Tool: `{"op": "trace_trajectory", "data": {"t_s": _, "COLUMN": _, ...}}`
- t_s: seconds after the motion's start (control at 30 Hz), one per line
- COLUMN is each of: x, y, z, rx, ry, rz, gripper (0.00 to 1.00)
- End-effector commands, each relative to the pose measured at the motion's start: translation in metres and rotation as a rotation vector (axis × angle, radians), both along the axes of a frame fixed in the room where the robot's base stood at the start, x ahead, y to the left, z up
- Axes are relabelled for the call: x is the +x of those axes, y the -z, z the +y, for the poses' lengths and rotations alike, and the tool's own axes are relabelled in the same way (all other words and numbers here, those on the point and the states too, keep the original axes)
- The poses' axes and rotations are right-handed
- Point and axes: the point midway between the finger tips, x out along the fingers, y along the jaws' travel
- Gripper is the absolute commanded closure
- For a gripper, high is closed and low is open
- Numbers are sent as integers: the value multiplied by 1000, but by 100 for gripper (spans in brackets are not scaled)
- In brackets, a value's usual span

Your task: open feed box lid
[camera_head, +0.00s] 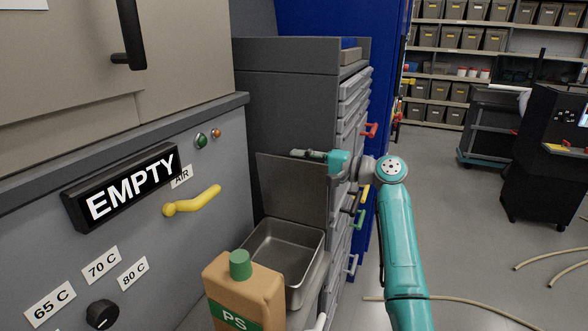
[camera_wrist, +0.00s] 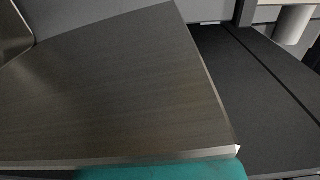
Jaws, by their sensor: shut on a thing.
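The feed box (camera_head: 305,285) is an open-topped steel tray in the lower middle of the head view, and its inside looks empty. Its lid (camera_head: 292,190) is a flat dark metal panel that stands up steeply at the back of the box. My gripper (camera_head: 306,155) is at the lid's top edge and shut on it. The fingertips are small and partly hidden there. In the wrist view the lid (camera_wrist: 100,80) fills most of the picture as a brushed panel with a bright edge.
A tan PS bottle (camera_head: 243,285) with a green cap stands close in front of the box. A grey machine with an EMPTY sign (camera_head: 125,185) and a yellow handle (camera_head: 192,201) is at left. A grey drawer cabinet (camera_head: 290,90) stands behind the lid. The floor at right is open, with hoses.

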Motion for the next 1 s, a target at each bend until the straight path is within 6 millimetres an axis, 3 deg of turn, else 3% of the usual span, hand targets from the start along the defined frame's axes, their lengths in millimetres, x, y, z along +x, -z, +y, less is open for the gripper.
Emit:
{"op": "trace_trajectory", "data": {"t_s": 0.33, "x": 27, "y": 5, "z": -10, "rx": 53, "ry": 1, "rz": 146, "gripper": 100}}
{"op": "trace_trajectory", "data": {"t_s": 0.9, "x": 33, "y": 7, "z": -13, "rx": 65, "ry": 5, "rz": 176, "gripper": 100}}
{"op": "trace_trajectory", "data": {"t_s": 0.93, "x": 33, "y": 7, "z": -13, "rx": 65, "ry": 6, "rz": 177, "gripper": 76}}
{"op": "trace_trajectory", "data": {"t_s": 1.0, "x": 33, "y": 7, "z": -13, "rx": 65, "ry": 6, "rz": 177, "gripper": 58}}
